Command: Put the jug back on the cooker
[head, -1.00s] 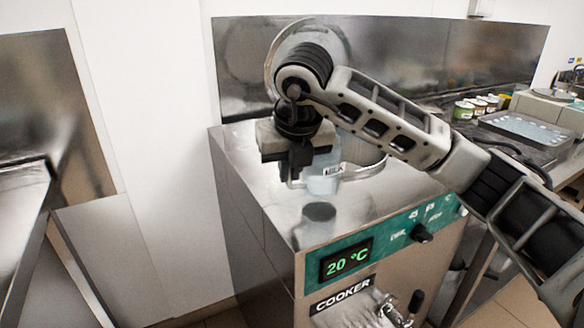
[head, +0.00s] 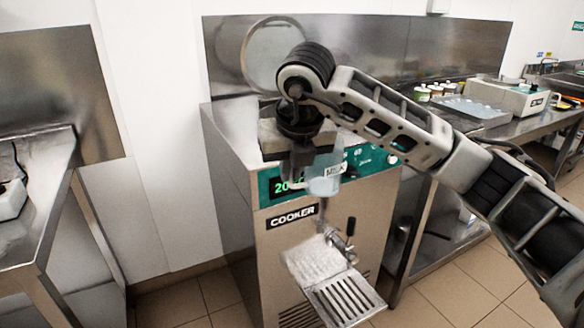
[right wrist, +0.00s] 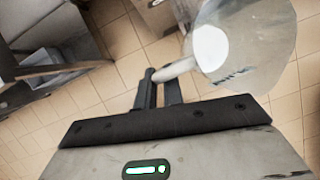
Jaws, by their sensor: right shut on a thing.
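The cooker (head: 270,255) is a steel cabinet with a green control panel, a tap and a slatted drip tray (head: 345,298) on its front. My right gripper (head: 303,170) is shut on the handle of a clear, bluish jug (head: 325,180) labelled MILK. The jug hangs in front of the panel and hides part of the display. In the right wrist view, the fingers (right wrist: 158,88) grip the handle and the jug (right wrist: 262,50) has floor tiles behind it. A white patch shows inside the jug. My left gripper is not in view.
A round, shiny lid (head: 272,55) stands raised at the back of the cooker. A counter on the right holds a tray (head: 475,107), several small tubs and a boxy device (head: 510,97). A steel table (head: 45,215) stands left. Tiled floor (head: 455,285) is open at right.

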